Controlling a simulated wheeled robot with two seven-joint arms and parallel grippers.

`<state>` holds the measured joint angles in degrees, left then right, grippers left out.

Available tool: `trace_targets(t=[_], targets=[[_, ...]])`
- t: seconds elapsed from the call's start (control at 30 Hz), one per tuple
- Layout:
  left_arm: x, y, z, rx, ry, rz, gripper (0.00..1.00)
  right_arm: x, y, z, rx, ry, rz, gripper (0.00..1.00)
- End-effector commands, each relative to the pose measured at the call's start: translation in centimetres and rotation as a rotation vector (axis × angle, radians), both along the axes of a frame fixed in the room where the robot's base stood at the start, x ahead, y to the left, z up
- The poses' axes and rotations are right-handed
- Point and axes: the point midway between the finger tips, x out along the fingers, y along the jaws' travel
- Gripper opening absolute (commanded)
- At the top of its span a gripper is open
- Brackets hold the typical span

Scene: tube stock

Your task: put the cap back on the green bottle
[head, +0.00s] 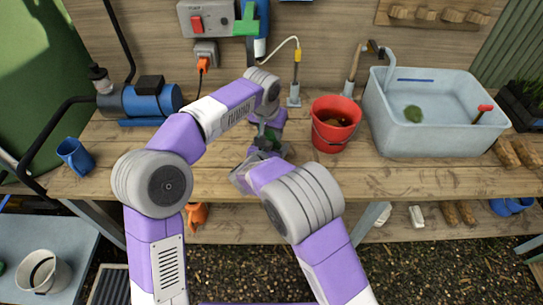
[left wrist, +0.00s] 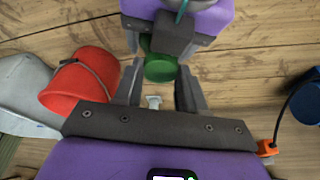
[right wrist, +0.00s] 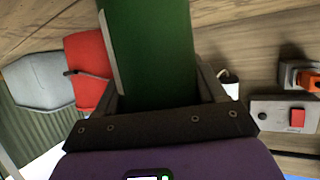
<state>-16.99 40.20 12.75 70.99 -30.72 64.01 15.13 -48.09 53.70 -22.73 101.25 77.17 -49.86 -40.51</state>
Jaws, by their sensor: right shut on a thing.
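The green bottle (head: 268,144) shows only in part in the head view, between my two hands above the bench. My right gripper (right wrist: 158,92) is shut on the bottle, whose long green side (right wrist: 155,50) with a pale strip fills the middle of the right wrist view. In the left wrist view, a round green end (left wrist: 160,69) of it faces my left gripper (left wrist: 158,82). My left gripper is open, its fingers on either side of that end with small gaps. I cannot make out a separate cap. My arms hide much of the bottle in the head view.
On the bench (head: 215,178), a red bucket (head: 335,128) and a grey water tub (head: 436,118) stand to the right. A blue pump (head: 146,99) and a blue cup (head: 75,155) are to the left. A tap stand (head: 294,88) rises behind the hands.

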Motion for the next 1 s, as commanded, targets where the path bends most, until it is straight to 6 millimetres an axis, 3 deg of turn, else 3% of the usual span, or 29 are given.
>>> trace_targets(t=[0.03, 0.2, 0.57, 1.0], targets=[[0.0, 0.0, 0.0, 0.0, 0.001, 0.0, 0.47, 0.0, 0.0, 0.0, 0.0, -0.001, 0.0, 0.0], [0.0, 0.0, 0.0, 0.0, 0.001, 0.001, 0.69, 0.0, 0.0, 0.0, 0.0, -0.001, 0.0, 0.0], [-0.1, 0.0, 0.7, 0.0, -0.002, 0.002, 0.69, 0.0, 0.0, 0.1, 0.0, -0.001, 0.0, 0.0], [-2.5, 0.9, 8.9, -0.003, -0.003, 0.001, 0.69, 0.0, 0.0, 0.1, 0.0, -0.001, 0.0, 0.0]])
